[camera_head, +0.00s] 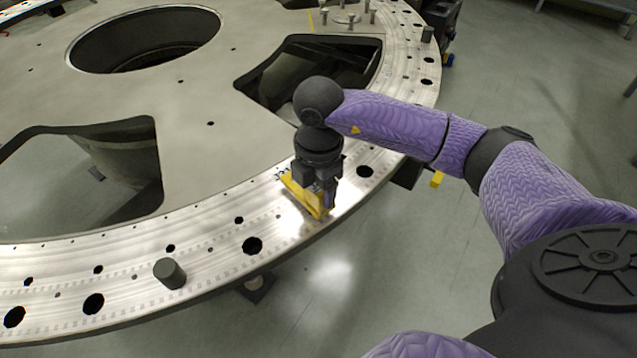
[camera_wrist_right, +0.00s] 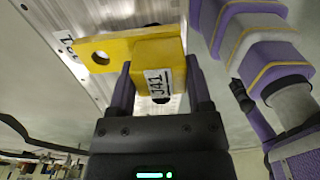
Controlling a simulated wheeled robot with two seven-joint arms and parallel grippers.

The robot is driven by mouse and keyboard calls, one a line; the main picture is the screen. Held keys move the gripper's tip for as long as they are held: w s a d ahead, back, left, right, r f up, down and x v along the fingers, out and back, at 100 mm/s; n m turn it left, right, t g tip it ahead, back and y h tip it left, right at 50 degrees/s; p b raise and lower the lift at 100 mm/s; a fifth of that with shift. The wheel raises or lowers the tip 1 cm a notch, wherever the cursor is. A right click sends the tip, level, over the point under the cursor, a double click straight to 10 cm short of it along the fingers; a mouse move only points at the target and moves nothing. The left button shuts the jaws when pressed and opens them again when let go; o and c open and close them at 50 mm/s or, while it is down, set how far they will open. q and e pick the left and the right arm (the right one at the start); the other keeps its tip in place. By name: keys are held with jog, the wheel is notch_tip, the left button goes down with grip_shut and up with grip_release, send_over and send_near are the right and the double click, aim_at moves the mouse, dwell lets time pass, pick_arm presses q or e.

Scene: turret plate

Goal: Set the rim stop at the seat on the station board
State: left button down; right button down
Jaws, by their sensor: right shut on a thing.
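The rim stop is a yellow bracket (camera_head: 312,199) at the outer rim of the turret plate, below my right gripper (camera_head: 318,190). In the right wrist view the yellow bracket (camera_wrist_right: 128,52) shows a flange with a round hole and a block with a white label. My right gripper (camera_wrist_right: 160,88) is shut on that block, one finger on each side. The bracket is close over the bright metal rim; I cannot tell whether it touches. The seat under it is hidden or not clear. A partly covered white label (camera_wrist_right: 68,46) shows beside the bracket. My left gripper is out of view.
The large turret plate (camera_head: 190,170) has big openings and a drilled bright rim. A dark peg (camera_head: 170,273) stands on the near rim, and another peg (camera_head: 427,34) at the far right. Several small posts (camera_head: 350,18) stand at the back. Open floor (camera_head: 400,260) lies outside the rim.

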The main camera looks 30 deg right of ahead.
jog(key=shift+f, duration=0.1)
jog(key=shift+f+b, duration=0.3)
jog(key=shift+f, duration=0.2)
dwell(0.3)
jog(key=shift+f, duration=0.15)
dwell(0.5)
